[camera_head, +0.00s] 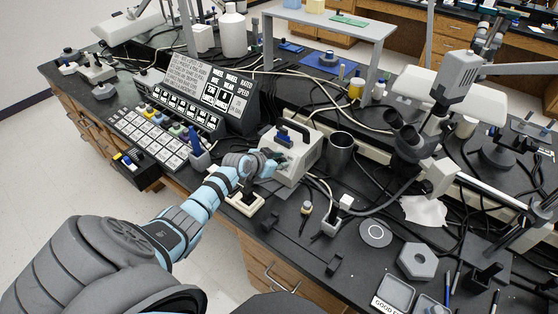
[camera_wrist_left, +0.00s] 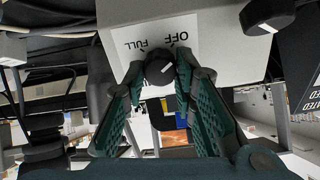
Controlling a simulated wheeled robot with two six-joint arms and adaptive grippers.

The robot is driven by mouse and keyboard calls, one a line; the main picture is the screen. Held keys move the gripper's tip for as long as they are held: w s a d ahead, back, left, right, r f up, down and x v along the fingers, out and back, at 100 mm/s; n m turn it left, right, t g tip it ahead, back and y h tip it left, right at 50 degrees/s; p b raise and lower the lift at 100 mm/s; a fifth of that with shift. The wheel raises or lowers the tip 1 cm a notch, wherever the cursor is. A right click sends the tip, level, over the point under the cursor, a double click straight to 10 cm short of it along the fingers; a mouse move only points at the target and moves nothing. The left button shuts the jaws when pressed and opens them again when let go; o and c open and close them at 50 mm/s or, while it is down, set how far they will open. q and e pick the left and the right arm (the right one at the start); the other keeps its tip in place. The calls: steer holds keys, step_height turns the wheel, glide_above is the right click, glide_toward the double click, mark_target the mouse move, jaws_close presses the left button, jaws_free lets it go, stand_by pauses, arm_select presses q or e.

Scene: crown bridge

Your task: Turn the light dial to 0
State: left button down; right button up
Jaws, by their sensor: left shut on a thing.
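The light box (camera_head: 302,155) is a pale box with a dark carrying handle, standing on the black bench in the head view. In the left wrist view, its front has a white label (camera_wrist_left: 125,38) printed OFF and FULL. A round black dial (camera_wrist_left: 160,69) with a white mark sits at the label's edge. My left gripper (camera_head: 277,161) is at the box's front. In the left wrist view, its green ribbed fingers (camera_wrist_left: 160,80) are closed around the dial, one on each side. My right gripper is in neither view.
A second black knob (camera_wrist_left: 268,14) sits on the box's front beside the label. A dark metal cup (camera_head: 340,153) stands right of the box. A control panel (camera_head: 210,95) is at left. A microscope (camera_head: 415,140) and cables crowd the right.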

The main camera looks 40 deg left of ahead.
arm_select(q)
steer(key=shift+n, duration=1)
steer(key=shift+f, duration=0.1)
steer(key=c, duration=1.3)
jaws_free()
steer(key=v, duration=1.2)
steer(key=shift+s, duration=0.1)
